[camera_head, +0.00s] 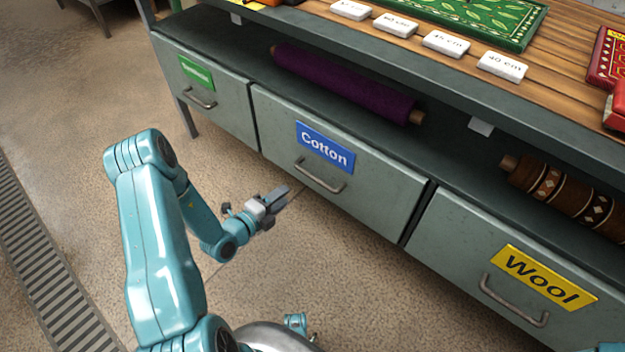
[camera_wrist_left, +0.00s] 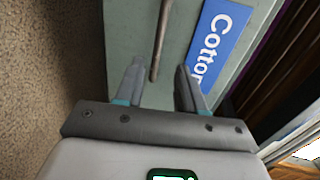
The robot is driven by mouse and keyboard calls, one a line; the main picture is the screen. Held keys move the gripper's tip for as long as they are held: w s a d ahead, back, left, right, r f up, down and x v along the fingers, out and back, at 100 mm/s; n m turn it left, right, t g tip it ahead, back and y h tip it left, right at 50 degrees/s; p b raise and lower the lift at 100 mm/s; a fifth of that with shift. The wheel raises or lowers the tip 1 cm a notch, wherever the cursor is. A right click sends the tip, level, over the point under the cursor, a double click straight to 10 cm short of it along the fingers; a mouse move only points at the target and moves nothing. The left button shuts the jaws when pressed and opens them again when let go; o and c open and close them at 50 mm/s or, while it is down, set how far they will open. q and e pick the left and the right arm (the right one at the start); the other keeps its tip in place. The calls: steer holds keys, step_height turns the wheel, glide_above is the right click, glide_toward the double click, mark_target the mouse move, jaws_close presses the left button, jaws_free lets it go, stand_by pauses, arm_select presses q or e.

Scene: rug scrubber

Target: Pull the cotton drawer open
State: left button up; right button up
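The cotton drawer (camera_head: 338,175) is a grey-green drawer in the middle of the row, with a blue "Cotton" label (camera_head: 325,147) and a metal bar handle (camera_head: 320,177). It looks shut, flush with its neighbours. My left gripper (camera_head: 281,194) is in front of it, to the left of the handle and apart from it. In the left wrist view the fingers of my left gripper (camera_wrist_left: 158,85) are apart and empty. The handle (camera_wrist_left: 160,40) shows beyond them, between the fingertips, and the blue label (camera_wrist_left: 220,40) is to its right. My right gripper is not clearly seen.
A green-labelled drawer (camera_head: 210,97) is to the left and the Wool drawer (camera_head: 490,265) to the right, both shut. A purple roll (camera_head: 340,82) and a brown patterned roll (camera_head: 570,192) lie on the shelf above. The floor (camera_head: 290,270) before the drawers is clear.

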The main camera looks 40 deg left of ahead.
mark_target(311, 174)
arm_select(q)
steer(key=b+x, duration=0.4)
steer(key=x, duration=0.9)
steer(key=shift+w+d, duration=0.1)
steer(key=shift+w, duration=0.15)
jaws_close()
